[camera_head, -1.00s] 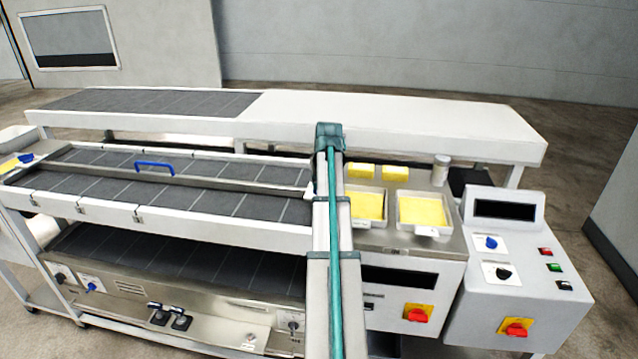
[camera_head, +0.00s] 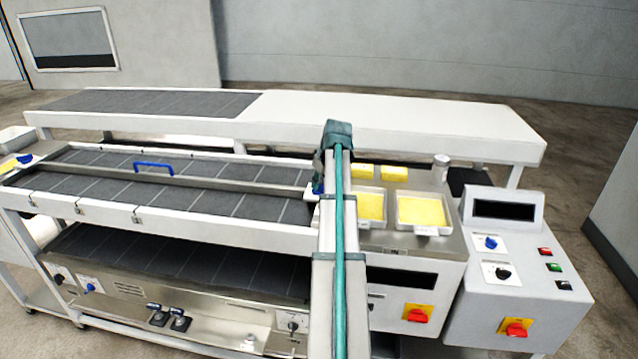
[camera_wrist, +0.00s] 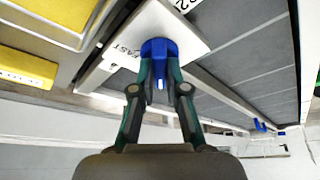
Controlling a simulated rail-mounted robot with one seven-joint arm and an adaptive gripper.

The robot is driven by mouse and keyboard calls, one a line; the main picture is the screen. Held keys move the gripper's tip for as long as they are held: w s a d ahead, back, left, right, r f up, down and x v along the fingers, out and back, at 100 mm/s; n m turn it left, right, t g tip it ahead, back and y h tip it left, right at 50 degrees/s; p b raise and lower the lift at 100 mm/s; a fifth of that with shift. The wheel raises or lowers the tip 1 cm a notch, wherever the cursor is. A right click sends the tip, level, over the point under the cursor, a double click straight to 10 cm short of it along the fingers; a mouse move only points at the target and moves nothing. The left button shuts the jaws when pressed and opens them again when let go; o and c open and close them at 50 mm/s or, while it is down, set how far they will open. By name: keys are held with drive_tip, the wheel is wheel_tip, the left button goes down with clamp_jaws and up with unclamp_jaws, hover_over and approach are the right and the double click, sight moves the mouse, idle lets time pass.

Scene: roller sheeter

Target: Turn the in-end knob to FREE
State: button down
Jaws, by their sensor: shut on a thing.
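A blue knob (camera_wrist: 158,48) with a white pointer mark sits on a white label plate (camera_wrist: 190,32) in the wrist view. The plate reads "FAST" on its left and "2" near its upper right; I see no word FREE on the visible part. My gripper (camera_wrist: 160,76) is shut on this knob, one finger on each side. In the head view, a bit of blue (camera_head: 318,187) shows at the left edge of my arm, by the conveyor's right end. My arm hides most of the gripper and plate there.
Yellow-filled trays (camera_head: 424,212) stand right of my arm. A dark slatted conveyor (camera_head: 230,200) with a blue handle (camera_head: 154,167) lies left. Another blue knob (camera_head: 25,159) is at the far left end. A control box (camera_head: 505,285) with knobs and buttons stands at right.

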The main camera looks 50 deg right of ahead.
drive_tip(key=c, duration=1.2)
unclamp_jaws()
drive_tip(key=shift+r, duration=0.1)
drive_tip(key=v, duration=1.1)
drive_tip(key=shift+s+r, duration=0.25)
drive_tip(key=shift+r, duration=0.1)
drive_tip(key=shift+r, duration=0.1)
